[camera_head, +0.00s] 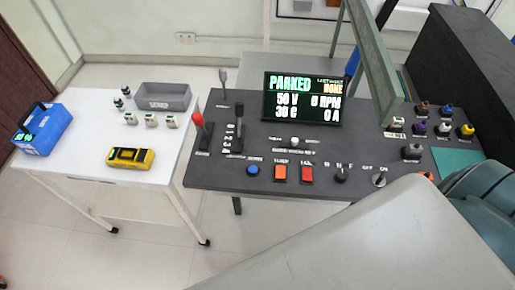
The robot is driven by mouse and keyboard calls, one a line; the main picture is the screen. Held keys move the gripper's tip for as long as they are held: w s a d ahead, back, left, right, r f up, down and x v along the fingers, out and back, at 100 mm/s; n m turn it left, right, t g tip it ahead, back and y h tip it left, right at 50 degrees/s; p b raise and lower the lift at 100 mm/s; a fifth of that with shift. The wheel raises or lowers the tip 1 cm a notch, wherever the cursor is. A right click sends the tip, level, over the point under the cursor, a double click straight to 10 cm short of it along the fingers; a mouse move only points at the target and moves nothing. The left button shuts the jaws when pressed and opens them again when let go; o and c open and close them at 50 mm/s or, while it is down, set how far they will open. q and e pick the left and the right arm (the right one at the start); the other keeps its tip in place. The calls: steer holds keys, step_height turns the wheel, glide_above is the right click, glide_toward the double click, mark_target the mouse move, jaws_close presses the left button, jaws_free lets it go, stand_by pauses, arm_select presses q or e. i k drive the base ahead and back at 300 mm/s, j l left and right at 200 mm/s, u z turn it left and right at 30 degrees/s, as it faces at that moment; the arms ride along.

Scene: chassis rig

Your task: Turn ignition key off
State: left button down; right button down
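The ignition key (379,180) seems to be the small dark and silver switch at the lower right of the dark console (215,172), below the small OFF and ON labels. It appears tilted toward the ON side, but it is too small to be sure. A large grey surface fills the picture just below and right of it, close to the switch. Neither of my grippers can be made out in the head view. The display (301,96) reads PARKED, 50 V and 0 RPM.
A dark knob (341,174), a red button (307,174), an orange button (280,172) and levers stand left of the key. Several small knobs sit right of the grey-green post (372,70). A white cart (87,172) holds a yellow meter (131,157) and a grey bin (163,96).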

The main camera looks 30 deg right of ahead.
mark_target(381, 177)
steer(key=j+z, duration=0.1)
steer(key=z, duration=1.9)
steer(key=k+l, duration=0.05)
steer(key=l, duration=0.05)
